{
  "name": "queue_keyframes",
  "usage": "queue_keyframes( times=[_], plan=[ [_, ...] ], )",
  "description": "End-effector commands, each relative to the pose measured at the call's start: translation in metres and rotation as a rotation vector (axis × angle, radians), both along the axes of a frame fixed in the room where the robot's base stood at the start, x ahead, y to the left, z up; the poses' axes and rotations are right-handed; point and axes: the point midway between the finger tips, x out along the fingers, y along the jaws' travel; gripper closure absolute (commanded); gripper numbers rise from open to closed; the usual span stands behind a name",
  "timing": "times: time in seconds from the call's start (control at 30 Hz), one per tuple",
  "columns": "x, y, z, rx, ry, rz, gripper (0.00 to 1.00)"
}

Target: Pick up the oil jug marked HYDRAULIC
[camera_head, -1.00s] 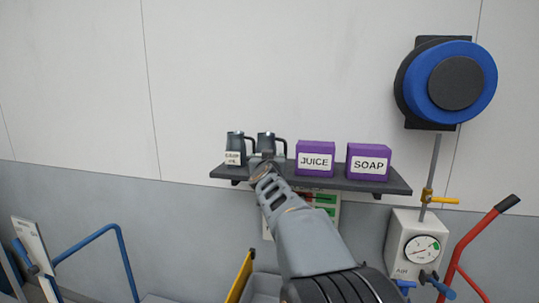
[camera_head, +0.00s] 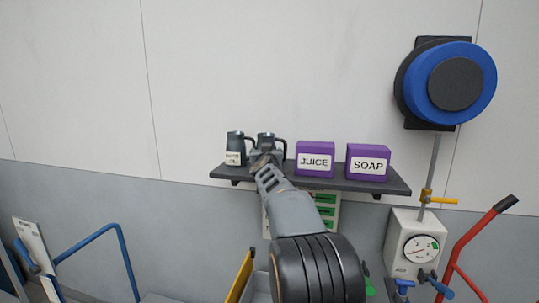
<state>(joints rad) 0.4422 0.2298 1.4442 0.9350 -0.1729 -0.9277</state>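Two dark grey metal jugs with handles on their right sides stand upright at the left end of the wall shelf (camera_head: 350,182). The left jug (camera_head: 235,145) has a white label whose small print is too small to read surely; its lower line looks like OIL. The right jug (camera_head: 266,141) has its lower front and any label hidden behind my gripper. My gripper (camera_head: 262,160) is right in front of the right jug, at shelf height. Its fingers are small and blend with the jug, so I cannot tell whether they are open, shut or touching it.
A purple JUICE box (camera_head: 315,158) and a purple SOAP box (camera_head: 368,162) stand on the shelf to the right. A blue reel (camera_head: 455,84) hangs above right. Below are a gauge box (camera_head: 418,245), a red hand truck (camera_head: 470,245) and a blue rail (camera_head: 105,238).

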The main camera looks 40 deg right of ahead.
Motion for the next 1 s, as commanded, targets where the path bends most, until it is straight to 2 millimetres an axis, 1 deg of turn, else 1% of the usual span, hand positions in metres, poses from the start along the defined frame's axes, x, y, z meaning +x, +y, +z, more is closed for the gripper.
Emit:
queue_keyframes(
  times=[0.07,0.43,0.77,0.97,1.0],
  plan=[
    [-0.0001,0.0002,-0.0001,0.000,0.000,0.000,0.21],
    [-0.0002,0.0002,-0.0002,0.000,0.000,0.000,0.56],
    [-0.0005,0.0002,0.0019,-0.001,-0.001,0.000,0.57],
    [-0.0005,0.0002,0.0093,-0.001,-0.002,0.000,0.57],
    [-0.0022,0.0013,0.0074,-0.001,-0.002,0.000,0.57]
  ],
)
